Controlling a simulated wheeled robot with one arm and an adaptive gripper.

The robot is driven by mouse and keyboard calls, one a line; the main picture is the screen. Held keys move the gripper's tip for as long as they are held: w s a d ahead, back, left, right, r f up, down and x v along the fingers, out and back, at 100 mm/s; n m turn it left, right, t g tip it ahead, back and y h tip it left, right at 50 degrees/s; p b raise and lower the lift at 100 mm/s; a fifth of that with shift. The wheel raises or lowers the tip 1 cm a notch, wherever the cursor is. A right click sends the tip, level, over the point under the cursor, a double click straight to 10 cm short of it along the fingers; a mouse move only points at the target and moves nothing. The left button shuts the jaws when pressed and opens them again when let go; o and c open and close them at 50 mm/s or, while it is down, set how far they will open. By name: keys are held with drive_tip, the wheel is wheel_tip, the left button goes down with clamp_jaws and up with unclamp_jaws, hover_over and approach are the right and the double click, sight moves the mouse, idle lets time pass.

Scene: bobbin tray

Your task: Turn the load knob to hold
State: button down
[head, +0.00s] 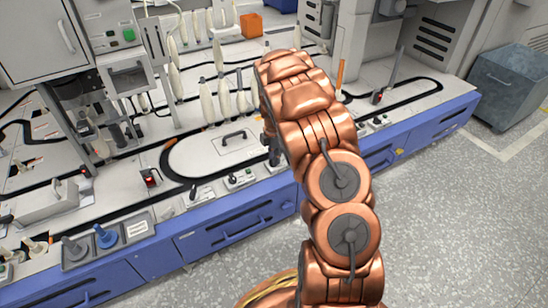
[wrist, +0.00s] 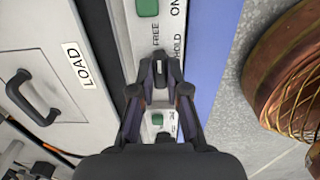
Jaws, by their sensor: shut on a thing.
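The load knob (wrist: 160,68) is a small dark knob with a white mark, on a pale control strip (wrist: 143,40) in the wrist view. The words FREE and HOLD are printed just above it, FREE to the left and HOLD to the right. The white mark runs nearly straight up the picture; I cannot tell exactly which word it points to. My gripper (wrist: 160,88) is shut on the knob, with a dark fingertip on each side. A LOAD label (wrist: 82,65) is on the panel at left. In the head view my arm hides most of the knob area.
A green button (wrist: 147,8) sits above the knob, and another (wrist: 157,119) shows between my fingers. A black handle (wrist: 34,97) is on the left panel. Blue drawers (head: 230,228) front the bench. Floor to the right is open, with a grey bin (head: 508,88) beyond.

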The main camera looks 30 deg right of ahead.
drive_tip(key=shift+a+r+m+p, duration=0.15)
drive_tip(key=shift+m+p, duration=0.5)
drive_tip(key=shift+p, duration=0.4)
drive_tip(key=shift+r+m+p, duration=0.15)
drive_tip(key=shift+m+p, duration=0.5)
drive_tip(key=shift+p, duration=0.35)
drive_tip(key=m+p, duration=0.9)
drive_tip(key=m, duration=0.1)
drive_tip(key=shift+f+m, duration=0.15)
drive_tip(key=shift+m, duration=0.25)
drive_tip(key=shift+s+f+m+p, duration=0.15)
drive_tip(key=shift+m+p, duration=0.9)
drive_tip(key=shift+m, duration=1.15)
drive_tip(key=c, duration=1.2)
unclamp_jaws()
drive_tip(key=shift+o, duration=0.2)
